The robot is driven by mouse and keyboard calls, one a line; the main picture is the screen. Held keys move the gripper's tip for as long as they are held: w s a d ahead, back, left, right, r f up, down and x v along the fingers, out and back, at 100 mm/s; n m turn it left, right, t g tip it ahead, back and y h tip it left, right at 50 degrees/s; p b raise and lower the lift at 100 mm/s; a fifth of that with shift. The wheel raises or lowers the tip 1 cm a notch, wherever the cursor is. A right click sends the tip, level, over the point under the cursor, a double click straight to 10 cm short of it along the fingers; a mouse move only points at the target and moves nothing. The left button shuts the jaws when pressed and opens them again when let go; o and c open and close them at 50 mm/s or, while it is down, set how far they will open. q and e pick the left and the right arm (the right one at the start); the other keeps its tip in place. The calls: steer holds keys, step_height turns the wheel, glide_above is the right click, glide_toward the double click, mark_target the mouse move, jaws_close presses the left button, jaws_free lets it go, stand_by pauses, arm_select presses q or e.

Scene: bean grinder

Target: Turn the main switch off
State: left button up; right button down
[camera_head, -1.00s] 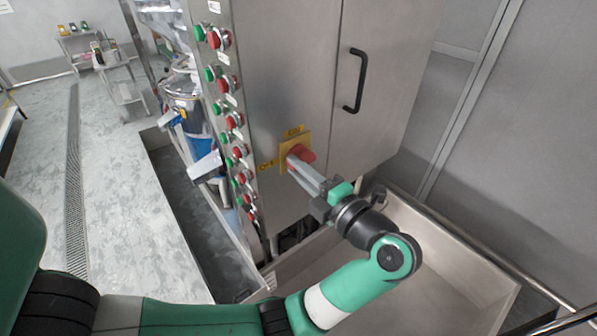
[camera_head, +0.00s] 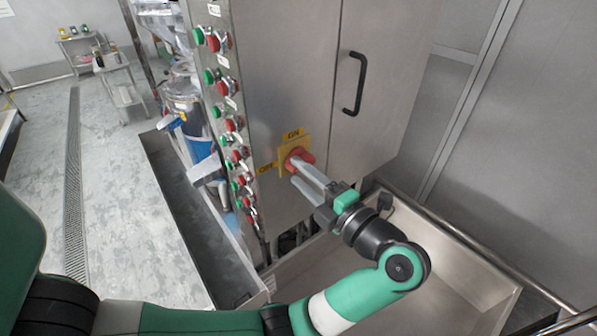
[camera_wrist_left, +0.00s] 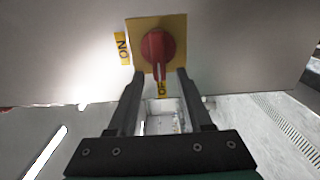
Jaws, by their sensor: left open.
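The main switch is a red knob (camera_head: 300,157) on a yellow plate (camera_head: 283,148) on the steel cabinet's front. An ON label (camera_head: 293,133) is above it and an OFF label (camera_head: 266,168) is to its left. In the left wrist view the knob (camera_wrist_left: 157,46) shows its narrow handle pointing at the partly covered OFF label (camera_wrist_left: 162,89). My left gripper (camera_head: 294,172) is open just in front of the knob, its fingers apart. In the wrist view the fingertips (camera_wrist_left: 160,75) lie either side of the handle's end, with gaps; nothing is held. My right gripper is not in view.
Green and red push buttons (camera_head: 227,125) run down the panel left of the switch. A black door handle (camera_head: 354,84) is above right. A steel trough (camera_head: 440,262) lies below my left arm. Open floor (camera_head: 120,190) is at the left.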

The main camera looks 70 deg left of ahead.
arm_select(q)
steer(key=b+v, duration=0.3)
steer(key=v, duration=0.7)
steer(key=shift+d, duration=0.2)
